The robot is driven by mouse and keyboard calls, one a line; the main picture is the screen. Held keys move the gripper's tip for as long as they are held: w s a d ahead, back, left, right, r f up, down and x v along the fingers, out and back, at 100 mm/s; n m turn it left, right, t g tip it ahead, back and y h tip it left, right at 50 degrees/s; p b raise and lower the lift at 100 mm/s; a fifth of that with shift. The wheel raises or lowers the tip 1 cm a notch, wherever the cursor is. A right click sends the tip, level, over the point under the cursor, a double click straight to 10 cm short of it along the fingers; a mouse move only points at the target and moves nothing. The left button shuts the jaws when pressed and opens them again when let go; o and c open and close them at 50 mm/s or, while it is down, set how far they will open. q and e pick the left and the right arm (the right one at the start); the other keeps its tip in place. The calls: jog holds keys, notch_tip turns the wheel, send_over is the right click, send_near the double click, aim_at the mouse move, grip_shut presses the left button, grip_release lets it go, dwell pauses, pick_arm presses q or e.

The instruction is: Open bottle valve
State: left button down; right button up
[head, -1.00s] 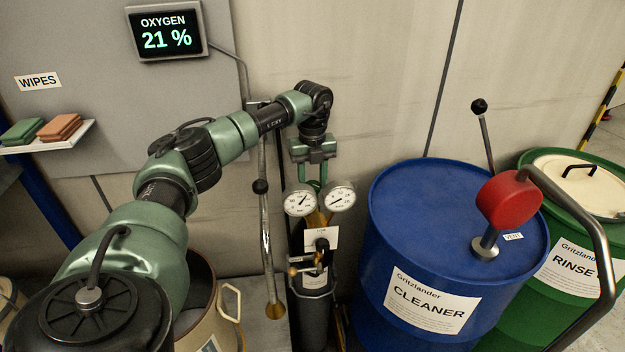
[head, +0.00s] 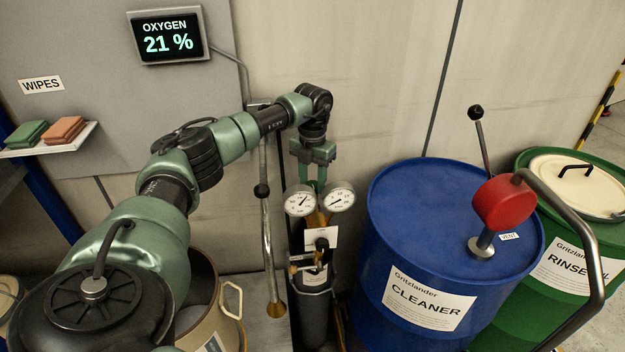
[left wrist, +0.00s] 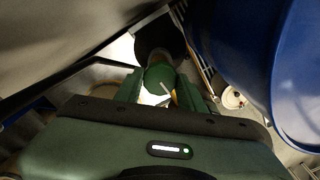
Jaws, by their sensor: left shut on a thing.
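The gas bottle (head: 314,318) is dark and stands upright against the wall, left of the blue drum. Two round white gauges (head: 301,201) and a brass regulator with a small black knob sit at its top. My left gripper (head: 314,186) points down over the bottle top, just behind the gauges. It is shut on the green bottle valve (left wrist: 160,76), which shows as a round green knob between the fingers in the left wrist view. The gauges partly hide the valve in the head view. My right gripper is not in view.
A blue CLEANER drum (head: 405,230) with a red-headed pump (head: 503,203) stands close on the right, a green RINSE drum (head: 540,170) behind it. A metal lever rod (head: 266,235) stands left of the bottle. An oxygen display (head: 167,36) reads 21 %.

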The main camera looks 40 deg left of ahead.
aim_at(313, 184)
pick_arm(q)
jog(key=shift+m, duration=0.6)
jog(key=shift+r, duration=0.1)
jog(key=c, duration=0.9)
grip_release()
jog(key=shift+o, duration=0.2)
notch_tip(313, 184, up, 8)
jog(key=shift+f+b, duration=0.15)
jog(key=shift+b, duration=0.55)
